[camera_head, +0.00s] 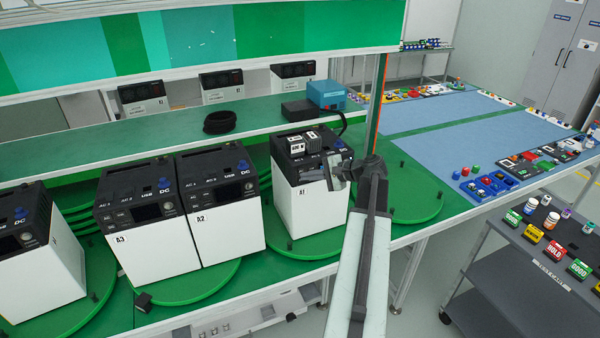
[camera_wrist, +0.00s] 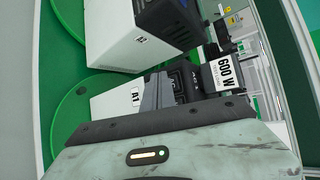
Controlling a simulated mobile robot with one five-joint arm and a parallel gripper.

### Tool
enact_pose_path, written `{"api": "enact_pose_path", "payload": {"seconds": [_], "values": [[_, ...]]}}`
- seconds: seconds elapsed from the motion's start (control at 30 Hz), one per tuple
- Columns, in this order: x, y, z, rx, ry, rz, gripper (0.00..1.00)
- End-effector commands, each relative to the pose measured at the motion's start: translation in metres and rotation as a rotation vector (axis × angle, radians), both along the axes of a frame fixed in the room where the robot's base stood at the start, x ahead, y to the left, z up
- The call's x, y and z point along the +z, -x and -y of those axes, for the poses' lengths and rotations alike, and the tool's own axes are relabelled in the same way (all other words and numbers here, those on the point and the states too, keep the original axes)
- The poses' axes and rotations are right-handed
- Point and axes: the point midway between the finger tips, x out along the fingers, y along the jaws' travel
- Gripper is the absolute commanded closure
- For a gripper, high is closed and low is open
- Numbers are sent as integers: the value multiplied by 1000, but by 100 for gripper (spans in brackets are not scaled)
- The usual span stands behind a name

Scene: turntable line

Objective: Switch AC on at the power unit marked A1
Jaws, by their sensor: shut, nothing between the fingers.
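The power unit marked A1 (camera_head: 311,205) is a white box with a black top, upright on a green turntable disc. The AC switch cannot be made out. My gripper (camera_head: 336,172) is shut and empty at the upper right of A1, in front of its label side in the head view. Whether it touches the unit is unclear.
Unit A2 (camera_head: 224,212) stands left of A1, with A3 (camera_head: 155,240) beside it. A green shelf (camera_head: 110,142) runs behind, bearing a blue device (camera_head: 326,93) and a coiled black cable (camera_head: 219,122). A grey cart (camera_head: 520,260) stands at the right.

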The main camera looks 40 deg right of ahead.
Motion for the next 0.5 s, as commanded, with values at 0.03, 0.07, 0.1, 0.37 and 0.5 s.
{"api": "enact_pose_path", "payload": {"seconds": [0.03,0.07,0.1,0.37,0.5], "values": [[0,0,0,0,0,0,100],[0,0,0,0,0,0,100],[0,0,0,0,0,0,100],[0,-1,1,0,0,0,100],[0,-5,4,-1,0,0,100]]}}
